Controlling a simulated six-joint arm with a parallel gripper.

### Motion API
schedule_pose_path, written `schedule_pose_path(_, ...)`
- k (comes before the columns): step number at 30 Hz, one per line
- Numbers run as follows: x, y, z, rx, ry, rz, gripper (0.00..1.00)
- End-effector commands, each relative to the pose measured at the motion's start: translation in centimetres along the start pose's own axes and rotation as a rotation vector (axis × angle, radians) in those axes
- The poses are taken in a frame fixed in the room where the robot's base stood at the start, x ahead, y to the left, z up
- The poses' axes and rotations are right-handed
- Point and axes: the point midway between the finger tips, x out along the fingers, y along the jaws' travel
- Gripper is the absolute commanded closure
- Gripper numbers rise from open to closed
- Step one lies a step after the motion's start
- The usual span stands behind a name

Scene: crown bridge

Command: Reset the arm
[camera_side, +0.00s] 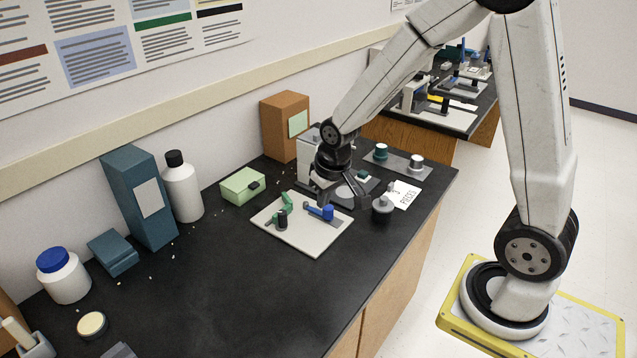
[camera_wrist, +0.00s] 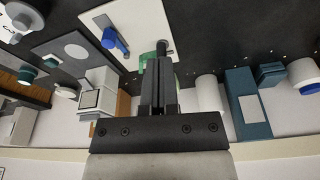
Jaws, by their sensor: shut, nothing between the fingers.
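My gripper (camera_side: 322,196) hangs over the black bench at the back edge of a white board (camera_side: 305,236). In the wrist view its two dark fingers (camera_wrist: 158,64) are together, with nothing between them. On the board are a green piece (camera_side: 286,202) with a dark round part beside it, and a blue piece (camera_side: 326,212). The wrist view shows the blue piece (camera_wrist: 110,38) left of the fingers and the green piece partly hidden behind them. I cannot tell the exact height of the fingertips.
A green box (camera_side: 242,187), white bottle (camera_side: 182,190) and blue-grey box (camera_side: 140,200) stand left.

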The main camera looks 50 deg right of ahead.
Motion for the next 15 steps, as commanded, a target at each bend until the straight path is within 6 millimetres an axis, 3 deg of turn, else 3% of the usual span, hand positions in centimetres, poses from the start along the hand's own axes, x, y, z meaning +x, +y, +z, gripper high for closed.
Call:
schedule_pose_path(9, -2.8, -2.4, 7.3, -0.13, 0.01, -0.027, 1.0)
schedule_pose_path(15, -3.3, -2.8, 9.4, -0.164, 0.012, -0.034, 1.0)
